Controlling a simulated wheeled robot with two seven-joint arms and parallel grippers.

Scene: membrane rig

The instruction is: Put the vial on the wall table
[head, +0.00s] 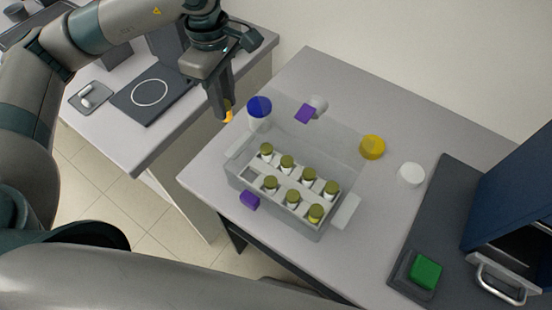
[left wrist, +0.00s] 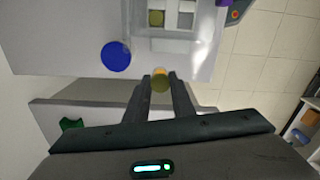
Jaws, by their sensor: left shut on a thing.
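My left gripper (head: 226,115) points down above the gap between the two tables, near the left edge of the right-hand table. It is shut on a vial, whose olive-yellow cap (left wrist: 160,80) shows between the fingertips in the left wrist view. In the head view only a small yellow-orange bit shows at the fingertips; the rest of the vial is hidden. A clear rack box (head: 273,215) on the right-hand table (head: 330,80) holds several olive-capped vials, with one empty slot at its left end. My right gripper is not in view.
The left-hand table (head: 140,140) carries a dark plate with a white ring (head: 150,92) and a small grey device (head: 90,96). A blue-capped bottle (head: 259,112), yellow cap (head: 372,147), white cap (head: 411,174), green button (head: 425,272) and blue cabinet (head: 510,215) stand on the right-hand table.

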